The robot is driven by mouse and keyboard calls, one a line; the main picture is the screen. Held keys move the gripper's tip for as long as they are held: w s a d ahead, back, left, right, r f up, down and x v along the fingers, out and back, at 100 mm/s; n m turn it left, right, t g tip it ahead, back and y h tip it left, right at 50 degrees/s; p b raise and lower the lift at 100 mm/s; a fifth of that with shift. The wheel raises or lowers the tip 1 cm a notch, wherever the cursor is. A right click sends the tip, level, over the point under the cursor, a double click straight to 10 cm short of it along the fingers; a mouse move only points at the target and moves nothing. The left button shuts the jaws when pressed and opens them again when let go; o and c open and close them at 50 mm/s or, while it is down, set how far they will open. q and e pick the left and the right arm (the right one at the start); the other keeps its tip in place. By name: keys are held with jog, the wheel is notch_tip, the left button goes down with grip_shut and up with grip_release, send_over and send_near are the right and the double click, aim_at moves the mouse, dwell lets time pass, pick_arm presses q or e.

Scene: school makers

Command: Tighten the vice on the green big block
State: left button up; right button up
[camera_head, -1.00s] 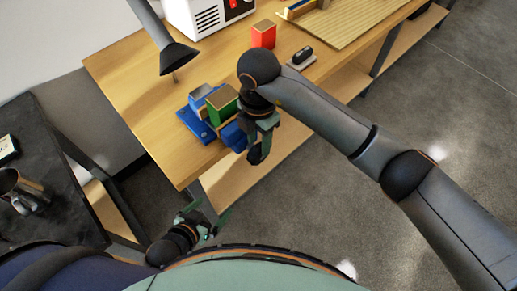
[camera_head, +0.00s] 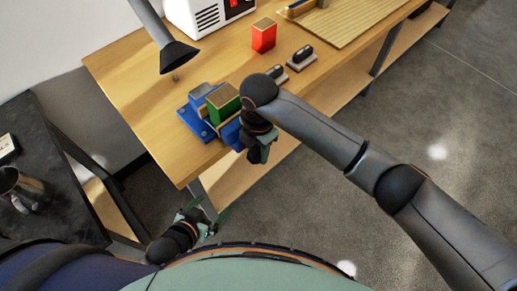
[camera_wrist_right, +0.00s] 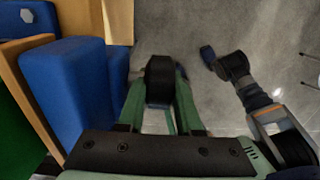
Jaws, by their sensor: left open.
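The green big block (camera_head: 223,104) stands upright in the blue vice (camera_head: 195,124) at the table's front edge, between its jaws. In the right wrist view, the vice's blue jaw (camera_wrist_right: 70,85) is at the left, and part of the green block (camera_wrist_right: 15,140) shows at the edge. My right gripper (camera_head: 262,150) is beside the vice's front side. Its green fingers (camera_wrist_right: 160,100) lie on both sides of the black vice handle (camera_wrist_right: 160,80); whether they press on it is unclear. My left gripper (camera_head: 207,214) is open and empty, low in front of the table.
A red block (camera_head: 263,36) and two small dark-handled items (camera_head: 301,57) are on the wooden table (camera_head: 130,90) behind. A lamp head (camera_head: 178,57) hangs over the table's left part. A dark side table (camera_head: 35,170) is at the left.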

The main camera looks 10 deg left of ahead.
grip_shut()
jog(key=shift+w+g, duration=0.1)
jog(key=shift+g, duration=0.2)
jog(key=shift+d+g+y, duration=0.1)
jog(key=shift+g+y, duration=0.7)
jog(key=shift+y, duration=0.1)
jog(key=shift+w+f+g+y+b, duration=0.1)
jog(key=shift+g+y+b, duration=0.45)
jog(key=shift+g, duration=0.25)
jog(key=shift+g+y+b, duration=0.4)
jog(key=shift+g+y, duration=0.35)
jog(key=shift+g, duration=0.15)
jog(key=o, duration=0.5)
grip_release()
jog(key=shift+d, duration=0.1)
